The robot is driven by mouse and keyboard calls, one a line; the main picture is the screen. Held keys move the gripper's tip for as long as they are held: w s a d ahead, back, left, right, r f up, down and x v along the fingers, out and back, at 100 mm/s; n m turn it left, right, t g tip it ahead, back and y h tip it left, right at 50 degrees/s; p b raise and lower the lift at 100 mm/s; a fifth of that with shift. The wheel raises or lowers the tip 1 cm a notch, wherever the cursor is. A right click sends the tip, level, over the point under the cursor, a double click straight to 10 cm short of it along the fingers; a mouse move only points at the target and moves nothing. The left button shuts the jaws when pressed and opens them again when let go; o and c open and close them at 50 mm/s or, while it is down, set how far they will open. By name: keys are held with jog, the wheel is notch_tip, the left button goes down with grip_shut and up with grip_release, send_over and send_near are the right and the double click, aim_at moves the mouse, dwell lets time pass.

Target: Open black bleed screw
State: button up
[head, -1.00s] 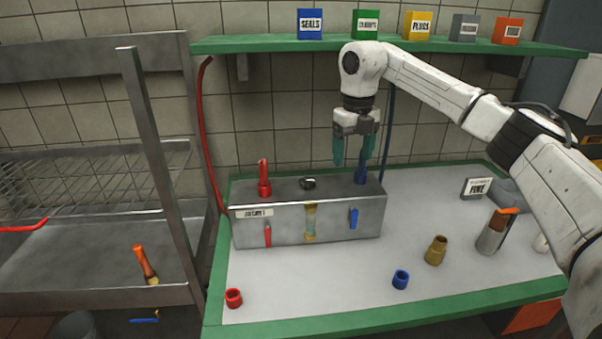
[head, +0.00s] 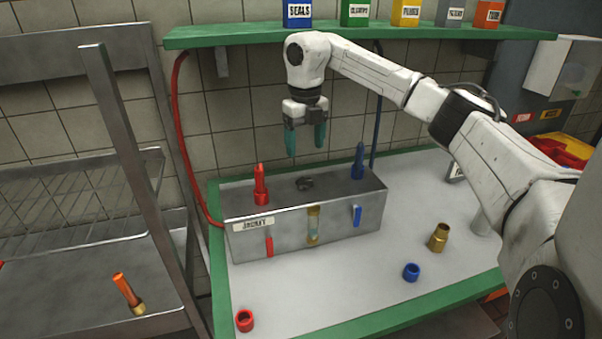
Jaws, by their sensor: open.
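The black bleed screw (head: 304,184) sits on top of the grey metal box (head: 290,238), between a red fitting (head: 261,190) on the left and a blue fitting (head: 358,164) on the right. My gripper (head: 305,143) points down with its two green fingers apart and nothing between them. It hangs in the air above the screw, with a clear gap to it in the picture. How far it is from the screw in depth, I cannot tell. Whether the screw is turned open or shut is too small to tell.
A red lever (head: 269,246) and a blue lever (head: 357,216) are on the box front, with a sight glass (head: 313,225) between. A red ring (head: 245,320), blue ring (head: 411,272) and brass fitting (head: 438,237) stand on the bench. The green shelf (head: 350,36) is above.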

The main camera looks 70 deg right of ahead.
aim_at(304, 181)
notch_tip(304, 181, down, 10)
jog(key=shift+r+p, duration=0.1)
jog(key=shift+p, duration=0.85)
jog(key=shift+c, duration=0.2)
jog(key=c, duration=1)
